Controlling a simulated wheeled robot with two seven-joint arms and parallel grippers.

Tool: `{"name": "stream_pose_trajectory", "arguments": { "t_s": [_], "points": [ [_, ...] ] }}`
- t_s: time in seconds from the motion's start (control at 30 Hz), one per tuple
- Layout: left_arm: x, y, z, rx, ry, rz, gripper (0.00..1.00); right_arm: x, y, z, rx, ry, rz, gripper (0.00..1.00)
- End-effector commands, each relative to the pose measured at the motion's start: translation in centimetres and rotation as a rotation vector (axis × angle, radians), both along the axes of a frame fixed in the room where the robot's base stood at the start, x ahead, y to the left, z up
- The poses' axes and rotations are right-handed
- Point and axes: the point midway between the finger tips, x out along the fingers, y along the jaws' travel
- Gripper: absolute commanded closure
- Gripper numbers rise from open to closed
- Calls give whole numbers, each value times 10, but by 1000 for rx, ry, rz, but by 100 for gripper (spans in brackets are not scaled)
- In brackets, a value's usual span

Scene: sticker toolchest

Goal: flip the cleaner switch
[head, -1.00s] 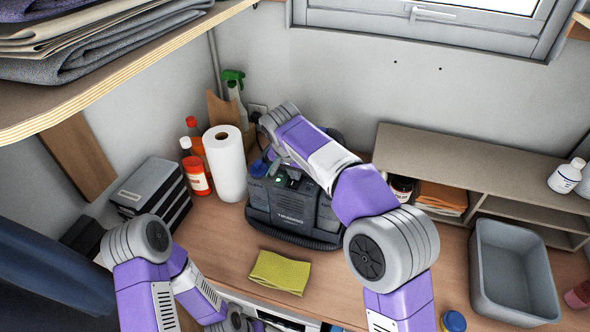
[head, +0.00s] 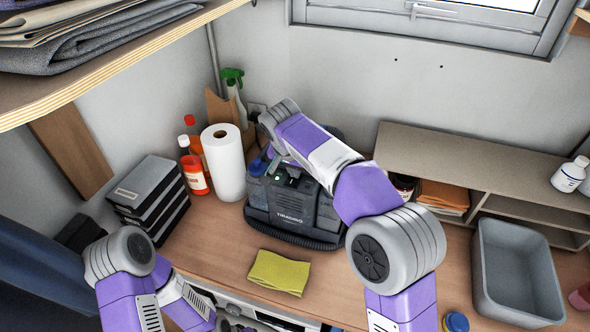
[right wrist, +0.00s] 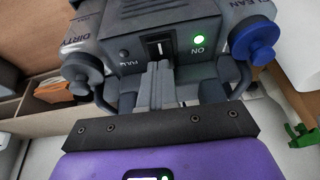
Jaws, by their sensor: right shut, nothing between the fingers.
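The cleaner (head: 285,215) is a dark grey machine standing on the bench in the head view, partly covered by my right arm. A lit green light (right wrist: 199,39) with the word ON is to the right of the switch. My right gripper (right wrist: 160,70) is shut and empty, its tips just below the switch; whether they touch it I cannot tell. My left arm shows at the lower left of the head view, but its gripper is out of sight.
A paper towel roll (head: 224,162) and orange-red bottles (head: 194,174) stand left of the cleaner. A yellow cloth (head: 279,272) lies in front. A grey bin (head: 517,310) and a low shelf (head: 470,158) are at the right. The bench around the cloth is free.

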Motion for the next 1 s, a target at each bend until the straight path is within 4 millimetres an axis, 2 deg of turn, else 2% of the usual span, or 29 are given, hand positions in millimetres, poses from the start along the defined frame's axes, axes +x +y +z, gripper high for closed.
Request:
{"name": "stream_pose_trajectory", "arguments": {
  "t_s": [0.03,0.47,0.57,0.77,1.0],
  "points": [
    [0,0,-3,0,0,0,100,-7,3,-16,-9,42,2,100],
    [0,0,2,0,0,0,100,-9,5,-9,-7,41,5,100],
    [0,0,11,0,0,0,100,-10,4,4,-7,37,5,100],
    [0,0,38,0,0,0,100,-11,2,43,-2,13,-2,100],
    [0,0,34,0,0,0,100,-29,12,94,0,5,0,100]
  ]
}}
